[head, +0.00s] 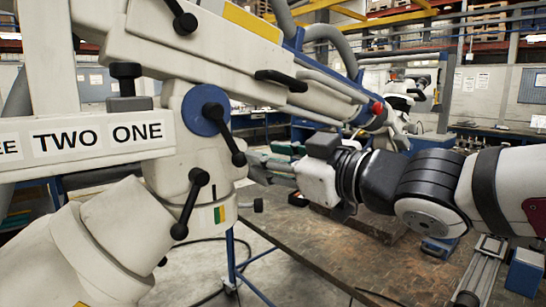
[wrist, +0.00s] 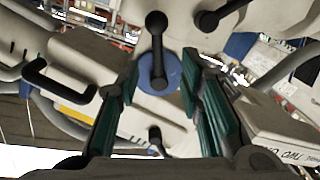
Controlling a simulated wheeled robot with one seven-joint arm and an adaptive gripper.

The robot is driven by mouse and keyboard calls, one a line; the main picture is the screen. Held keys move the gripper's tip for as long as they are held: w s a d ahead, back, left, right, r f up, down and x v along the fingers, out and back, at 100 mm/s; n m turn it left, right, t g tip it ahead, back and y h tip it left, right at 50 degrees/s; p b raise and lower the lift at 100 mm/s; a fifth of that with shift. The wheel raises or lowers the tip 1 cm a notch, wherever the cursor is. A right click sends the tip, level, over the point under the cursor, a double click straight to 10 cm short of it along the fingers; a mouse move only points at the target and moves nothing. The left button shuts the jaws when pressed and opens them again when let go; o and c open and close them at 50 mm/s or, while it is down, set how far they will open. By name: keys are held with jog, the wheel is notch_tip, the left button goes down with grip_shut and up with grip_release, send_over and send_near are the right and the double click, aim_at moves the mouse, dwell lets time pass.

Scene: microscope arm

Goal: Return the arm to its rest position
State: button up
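The cream microscope arm (head: 215,60) fills the left and top of the head view, with jointed sections and several black levers. A blue disc (head: 206,105) on its joint carries a black lever (head: 233,148) slanting down to the right. The disc (wrist: 172,72) and a black lever (wrist: 157,50) also show in the wrist view, between my fingers. My gripper (head: 264,165) is just right of the joint. In the wrist view, its green-padded fingers (wrist: 162,78) stand apart and hold nothing visible. Whether the fingertips touch the lever is unclear.
A white bar marked "TWO ONE" (head: 95,137) sticks out at the left. A second black lever (head: 189,203) hangs below the disc. A brown-topped workbench (head: 330,245) lies below my arm. A grey hose (head: 325,35) arches behind. Open floor shows at lower centre.

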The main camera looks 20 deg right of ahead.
dwell(0.3)
jog(key=s+d+f+m+g+h, duration=0.5)
jog(key=s+d+f+m+h, duration=0.15)
jog(key=f, duration=0.35)
jog(key=s+a+f+m+g, duration=0.1)
jog(key=s+a+f+g, duration=0.1)
jog(key=s, duration=0.4)
jog(key=s+a+f+g+p, duration=0.1)
jog(key=s+a+f+g, duration=0.2)
jog(key=s+f+g, duration=0.2)
jog(key=shift+s+a+m, duration=0.25)
jog(key=shift+s+m, duration=0.1)
jog(key=shift+s, duration=0.55)
jog(key=shift+f, duration=0.1)
